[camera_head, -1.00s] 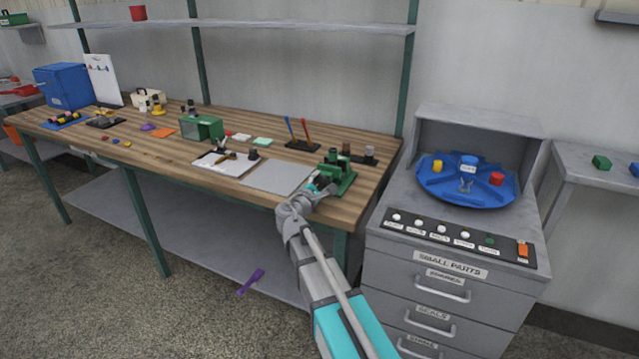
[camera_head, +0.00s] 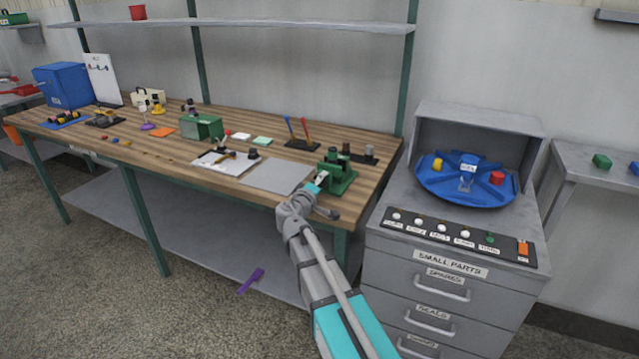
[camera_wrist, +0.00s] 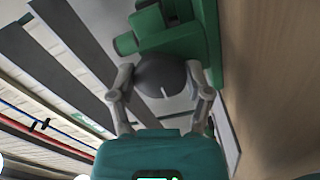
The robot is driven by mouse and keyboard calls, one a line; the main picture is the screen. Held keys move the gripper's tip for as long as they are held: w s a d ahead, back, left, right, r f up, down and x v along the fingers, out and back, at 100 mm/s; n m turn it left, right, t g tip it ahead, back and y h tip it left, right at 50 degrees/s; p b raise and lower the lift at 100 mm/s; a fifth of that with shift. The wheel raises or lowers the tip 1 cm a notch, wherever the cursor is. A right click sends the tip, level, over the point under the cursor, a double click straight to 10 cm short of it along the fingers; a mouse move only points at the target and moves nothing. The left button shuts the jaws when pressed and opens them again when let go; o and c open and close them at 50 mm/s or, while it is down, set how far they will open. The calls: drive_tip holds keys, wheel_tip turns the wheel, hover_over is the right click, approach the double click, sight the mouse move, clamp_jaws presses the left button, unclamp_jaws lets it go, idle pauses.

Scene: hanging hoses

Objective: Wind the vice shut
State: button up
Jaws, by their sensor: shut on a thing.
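The green vice (camera_head: 340,178) stands at the front right edge of the wooden workbench. Its green body (camera_wrist: 175,35) fills the top of the wrist view. A dark grey round knob (camera_wrist: 162,78) with a short white mark sits at the vice's near end. My gripper (camera_wrist: 160,84) is shut on this knob, one finger on each side of it. In the head view my gripper (camera_head: 316,188) reaches the vice from the front, and the knob is hidden there. I cannot tell how wide the vice jaws stand.
A grey sheet (camera_head: 275,177) lies left of the vice, beside a white board (camera_head: 224,164) with small tools. A dark pen holder (camera_head: 302,146) and a dark block rack (camera_head: 360,156) stand behind. A grey drawer cabinet (camera_head: 450,275) with a blue turntable (camera_head: 450,192) stands right.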

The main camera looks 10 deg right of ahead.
drive_tip(key=m, duration=0.5)
drive_tip(key=shift+w+a+m, duration=0.15)
drive_tip(key=shift+m, duration=0.15)
drive_tip(key=m, duration=0.5)
drive_tip(key=shift+f+m, duration=0.1)
drive_tip(key=shift+m, duration=0.2)
drive_tip(key=o, duration=1.2)
drive_tip(key=shift+c, duration=0.2)
